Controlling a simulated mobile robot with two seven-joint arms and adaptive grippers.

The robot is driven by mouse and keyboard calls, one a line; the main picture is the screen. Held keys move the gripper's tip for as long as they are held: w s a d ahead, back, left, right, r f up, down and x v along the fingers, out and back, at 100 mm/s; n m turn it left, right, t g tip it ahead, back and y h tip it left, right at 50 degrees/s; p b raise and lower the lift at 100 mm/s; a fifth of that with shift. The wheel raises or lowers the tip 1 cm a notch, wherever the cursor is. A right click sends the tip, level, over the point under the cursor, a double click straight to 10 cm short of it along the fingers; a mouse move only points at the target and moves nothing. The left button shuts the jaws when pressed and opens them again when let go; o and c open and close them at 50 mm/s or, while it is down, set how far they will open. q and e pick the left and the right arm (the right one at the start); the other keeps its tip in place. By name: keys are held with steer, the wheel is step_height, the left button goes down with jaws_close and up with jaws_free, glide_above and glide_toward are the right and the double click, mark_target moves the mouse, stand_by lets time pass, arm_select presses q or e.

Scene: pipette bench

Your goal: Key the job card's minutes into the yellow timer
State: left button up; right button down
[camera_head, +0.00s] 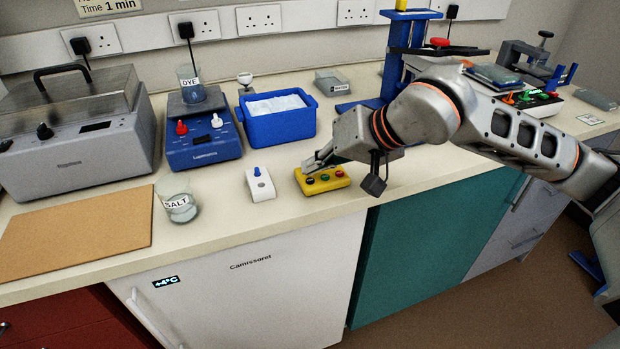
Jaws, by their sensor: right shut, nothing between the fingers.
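The yellow timer (318,188) lies on the bench near its front edge, with a row of small coloured buttons on top. My right gripper (308,166) is shut and empty. Its fingertips are at the back left part of the timer, low over it; I cannot tell whether they touch a button. The job card (108,7) is on the wall at the top left, cut off by the picture edge, and its visible line reads "Time 1 min". My left gripper is not in view.
A white switch box (262,187) with a blue knob stands just left of the timer. A blue tub (276,128) stands behind. A SALT beaker (178,205), a brown board (75,235) and a blue stirrer (200,150) bearing a DYE beaker (190,88) are further left.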

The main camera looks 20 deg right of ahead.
mark_target(314, 181)
steer(key=shift+f, duration=0.15)
stand_by(0.4)
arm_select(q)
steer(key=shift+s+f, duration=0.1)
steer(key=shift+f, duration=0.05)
arm_select(e)
steer(key=shift+f, duration=0.3)
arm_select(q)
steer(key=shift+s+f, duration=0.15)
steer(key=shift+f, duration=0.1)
arm_select(e)
steer(key=shift+f, duration=0.25)
steer(key=shift+r, duration=0.1)
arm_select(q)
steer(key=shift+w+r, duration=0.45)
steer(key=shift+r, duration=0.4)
arm_select(e)
steer(key=shift+r, duration=0.65)
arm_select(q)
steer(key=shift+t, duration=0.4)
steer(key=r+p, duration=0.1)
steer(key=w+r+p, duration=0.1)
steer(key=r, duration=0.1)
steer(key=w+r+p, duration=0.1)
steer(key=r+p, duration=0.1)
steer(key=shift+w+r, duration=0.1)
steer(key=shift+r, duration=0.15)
arm_select(e)
step_height(314, 181, up, 6)
